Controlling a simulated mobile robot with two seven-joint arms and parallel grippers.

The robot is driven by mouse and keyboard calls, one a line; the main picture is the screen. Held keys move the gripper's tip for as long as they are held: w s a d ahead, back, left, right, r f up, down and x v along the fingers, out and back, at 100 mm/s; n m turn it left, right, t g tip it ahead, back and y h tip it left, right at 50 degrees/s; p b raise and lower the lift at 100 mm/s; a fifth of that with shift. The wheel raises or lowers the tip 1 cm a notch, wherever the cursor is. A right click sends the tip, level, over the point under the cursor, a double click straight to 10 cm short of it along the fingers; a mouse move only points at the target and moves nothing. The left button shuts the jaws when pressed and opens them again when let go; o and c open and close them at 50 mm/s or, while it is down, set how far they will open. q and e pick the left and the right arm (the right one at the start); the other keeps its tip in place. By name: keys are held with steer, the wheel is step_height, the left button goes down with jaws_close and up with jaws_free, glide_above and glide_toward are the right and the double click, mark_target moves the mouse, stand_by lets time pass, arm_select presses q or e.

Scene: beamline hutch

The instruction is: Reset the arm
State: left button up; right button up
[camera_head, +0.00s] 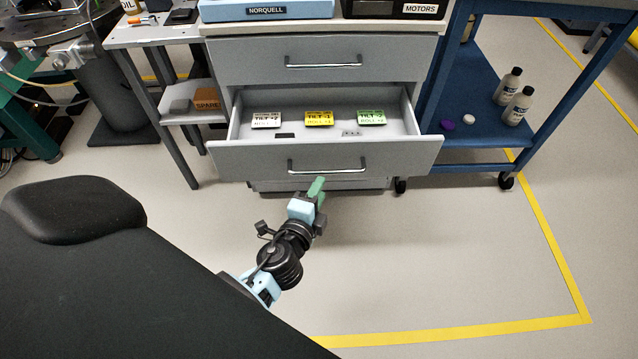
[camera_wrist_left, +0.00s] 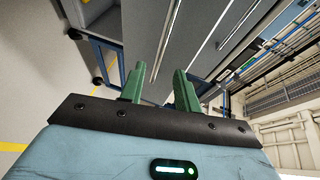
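My left arm reaches in at the lower middle of the head view, and its gripper (camera_head: 318,188) with green fingers is in front of the open drawer (camera_head: 230,158), below its handle (camera_head: 327,167). In the left wrist view the two green fingers of the left gripper (camera_wrist_left: 160,85) stand apart with nothing between them. It is open and empty, apart from the drawer front as far as I can tell. My right gripper is in neither view.
The drawer holds a white (camera_head: 266,120), a yellow (camera_head: 319,119) and a green labelled block (camera_head: 371,118). The drawer above (camera_head: 315,60) is shut. A blue cart (camera_head: 480,85) with bottles (camera_head: 518,106) stands right. A side table (camera_head: 150,35) stands left. Floor at right front is clear.

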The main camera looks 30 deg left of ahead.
arm_select(q)
steer(key=shift+w, duration=0.1)
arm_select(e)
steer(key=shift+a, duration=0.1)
